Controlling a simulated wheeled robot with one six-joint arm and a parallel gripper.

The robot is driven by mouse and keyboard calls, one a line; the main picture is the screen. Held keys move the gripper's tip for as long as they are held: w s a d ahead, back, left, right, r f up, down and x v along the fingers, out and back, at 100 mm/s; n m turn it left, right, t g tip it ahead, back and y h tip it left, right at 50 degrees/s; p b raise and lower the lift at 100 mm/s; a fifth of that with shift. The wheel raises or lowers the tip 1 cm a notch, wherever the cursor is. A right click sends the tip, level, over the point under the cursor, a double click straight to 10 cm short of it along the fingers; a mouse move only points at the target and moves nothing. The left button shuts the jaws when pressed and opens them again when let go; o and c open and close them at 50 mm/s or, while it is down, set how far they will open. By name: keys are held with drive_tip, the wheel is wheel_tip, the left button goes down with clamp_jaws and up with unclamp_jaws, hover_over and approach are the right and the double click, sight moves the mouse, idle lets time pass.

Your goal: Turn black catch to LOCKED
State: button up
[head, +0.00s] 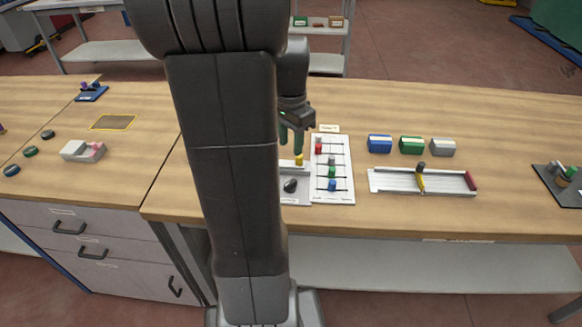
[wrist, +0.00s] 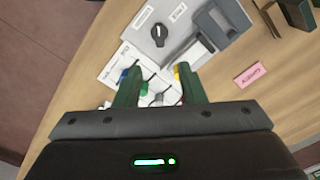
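The black catch (wrist: 158,43) is a small black knob with a white mark, on a grey panel (wrist: 190,18) near the top of the wrist view. Two small white labels lie beside it, too small to read. In the head view, a black oval knob (head: 290,186) on the light panel just right of my arm appears to be the same catch. My gripper (wrist: 158,72) has its two green fingers apart with nothing held between them. In the head view, my gripper (head: 291,143) hangs above the panel's far end, apart from the catch.
A white board with coloured sliders (head: 345,146) adjoins the panel. A yellow knob (head: 299,160) stands on the panel near my fingers. Blue (head: 380,144), green (head: 411,144) and grey blocks and a long white tray (head: 395,181) lie to the right.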

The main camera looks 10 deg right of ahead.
sight(290, 182)
wheel_tip(290, 182, down, 13)
drive_tip(key=shift+s+a+f, duration=0.1)
drive_tip(key=shift+f, duration=0.05)
drive_tip(key=shift+c, duration=0.5)
clamp_jaws()
